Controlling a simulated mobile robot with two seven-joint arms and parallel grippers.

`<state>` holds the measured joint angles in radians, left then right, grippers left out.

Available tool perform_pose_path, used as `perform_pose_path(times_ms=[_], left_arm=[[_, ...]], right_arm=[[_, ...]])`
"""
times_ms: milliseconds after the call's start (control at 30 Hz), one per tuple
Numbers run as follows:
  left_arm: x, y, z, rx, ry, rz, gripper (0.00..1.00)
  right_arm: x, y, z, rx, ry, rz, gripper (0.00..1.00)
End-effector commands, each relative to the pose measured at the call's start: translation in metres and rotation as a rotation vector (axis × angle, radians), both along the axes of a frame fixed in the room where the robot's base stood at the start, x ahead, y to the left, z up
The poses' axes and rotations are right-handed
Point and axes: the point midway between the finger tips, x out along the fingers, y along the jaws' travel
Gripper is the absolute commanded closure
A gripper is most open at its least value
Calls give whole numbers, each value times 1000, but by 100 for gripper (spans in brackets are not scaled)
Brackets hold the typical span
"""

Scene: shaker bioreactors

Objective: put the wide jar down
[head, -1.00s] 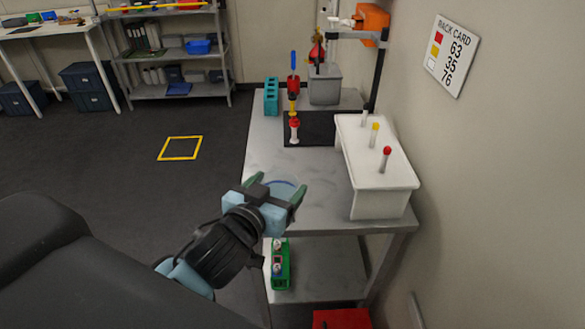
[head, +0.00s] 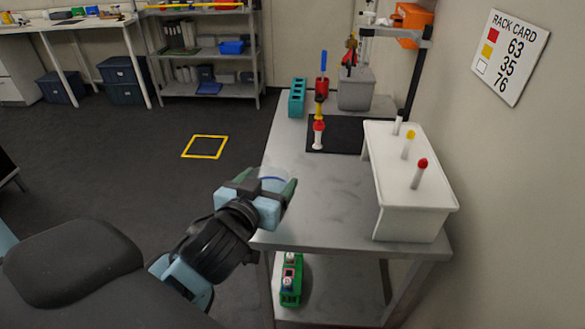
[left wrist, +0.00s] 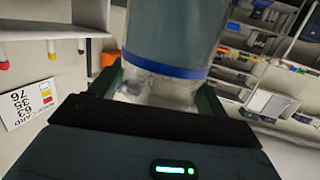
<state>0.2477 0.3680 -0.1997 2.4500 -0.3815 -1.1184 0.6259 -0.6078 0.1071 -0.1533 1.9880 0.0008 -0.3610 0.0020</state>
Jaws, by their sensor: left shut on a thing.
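The wide jar is a clear, see-through vessel with a blue band. It shows large in the left wrist view (left wrist: 165,60), between the fingers, and faintly in the head view (head: 273,177). My left gripper (head: 272,190) is shut on it. In the head view the gripper and jar are at the near left edge of the grey metal table (head: 320,195). The gripper hides much of the jar, and I cannot tell whether the jar's base touches anything. My right gripper is not in view.
A white rack (head: 415,195) with capped tubes stands on the table's right. A black mat (head: 337,135), a teal rack (head: 297,98) and a grey bin (head: 356,90) are farther back. A green holder (head: 290,282) sits on the lower shelf. The table's near middle is clear.

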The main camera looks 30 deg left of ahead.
Motion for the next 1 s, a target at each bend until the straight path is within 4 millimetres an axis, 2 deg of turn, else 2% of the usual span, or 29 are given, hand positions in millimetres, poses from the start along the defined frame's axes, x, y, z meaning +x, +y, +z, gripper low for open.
perform_pose_path(times_ms=[33,300,433,567,767,867,1000], left_arm=[[13,4,9,6,-15,3,54],[72,17,4,3,-16,2,54],[93,22,1,4,-16,2,54],[105,24,-1,1,-14,0,54],[107,24,-2,1,-14,-2,54],[116,26,-2,2,-13,0,54],[115,26,-26,3,-8,0,54]], right_arm=[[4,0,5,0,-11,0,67],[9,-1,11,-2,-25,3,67],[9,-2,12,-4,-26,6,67],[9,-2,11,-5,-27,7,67],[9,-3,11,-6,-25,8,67],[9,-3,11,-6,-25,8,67],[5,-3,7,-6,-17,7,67]])
